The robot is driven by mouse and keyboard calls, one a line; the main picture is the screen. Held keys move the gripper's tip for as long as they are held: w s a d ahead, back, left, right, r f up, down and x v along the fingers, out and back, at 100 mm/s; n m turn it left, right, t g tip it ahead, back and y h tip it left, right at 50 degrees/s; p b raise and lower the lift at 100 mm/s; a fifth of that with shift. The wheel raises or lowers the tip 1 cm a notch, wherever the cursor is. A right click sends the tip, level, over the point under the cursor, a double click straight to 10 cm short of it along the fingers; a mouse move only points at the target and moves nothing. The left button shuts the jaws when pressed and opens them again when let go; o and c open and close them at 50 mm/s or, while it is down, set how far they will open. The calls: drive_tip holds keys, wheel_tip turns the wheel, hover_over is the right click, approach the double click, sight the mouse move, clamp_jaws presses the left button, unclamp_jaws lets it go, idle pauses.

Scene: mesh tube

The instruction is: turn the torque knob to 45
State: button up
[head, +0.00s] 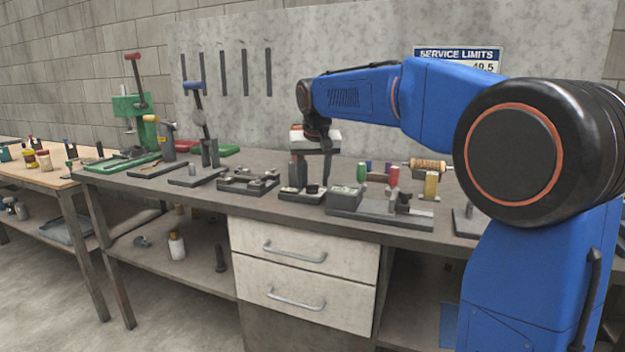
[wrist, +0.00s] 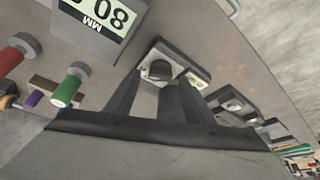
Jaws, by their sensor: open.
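A dark round knob (wrist: 160,70) sits on a small pale-edged plate (wrist: 187,61) in the wrist view, in line with the space between my fingers. It looks like the torque knob, but I cannot read its setting. My gripper (wrist: 158,84) is open with one finger to each side of the knob; contact cannot be told. In the head view my gripper (head: 314,178) points down over a small dark fixture (head: 300,196) on the bench. The fingers partly hide that fixture there.
A grey display (wrist: 97,14) with partly cut-off digits stands beside the knob. Red (head: 392,176) and green (head: 361,172) handled parts stand close on the right. A clamp fixture (head: 248,181) is on the left. My arm partly covers a service limits sign (head: 458,56).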

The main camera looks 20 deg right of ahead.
drive_tip(key=d+v, duration=0.1)
drive_tip(key=v, duration=1.6)
drive_tip(key=shift+a, duration=0.45)
drive_tip(key=s+d+f, duration=0.3)
drive_tip(key=s+f, duration=1.4)
drive_tip(key=s, duration=0.1)
drive_tip(key=s+d+f+n, duration=0.1)
drive_tip(key=s+d+f, duration=0.3)
drive_tip(key=s+f, duration=1.4)
drive_tip(key=shift+s+d+y, duration=0.25)
drive_tip(key=shift+y, duration=0.05)
